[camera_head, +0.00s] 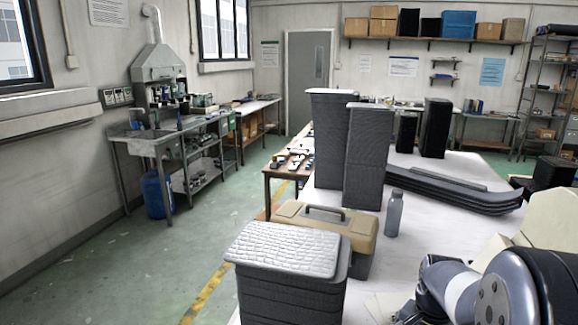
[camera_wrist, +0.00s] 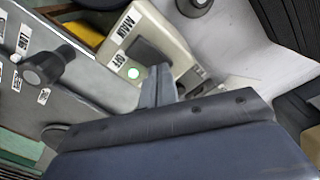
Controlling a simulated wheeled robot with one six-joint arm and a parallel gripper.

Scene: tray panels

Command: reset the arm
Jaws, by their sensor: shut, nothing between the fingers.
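My gripper (camera_wrist: 158,80) shows in the wrist view with its two narrow grey fingers together and nothing between them. My arm shows at the lower right of the head view, bent low over the white table (camera_head: 375,255). My gripper is outside that view.
A grey panel with a black knob (camera_wrist: 42,69) lies left in the wrist view. In the head view, a tan toolbox (camera_head: 362,232), a grey bottle (camera_head: 394,215), dark stacked trays (camera_head: 290,290) and tall dark stacks (camera_head: 367,160) crowd the table. Green floor is open at left.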

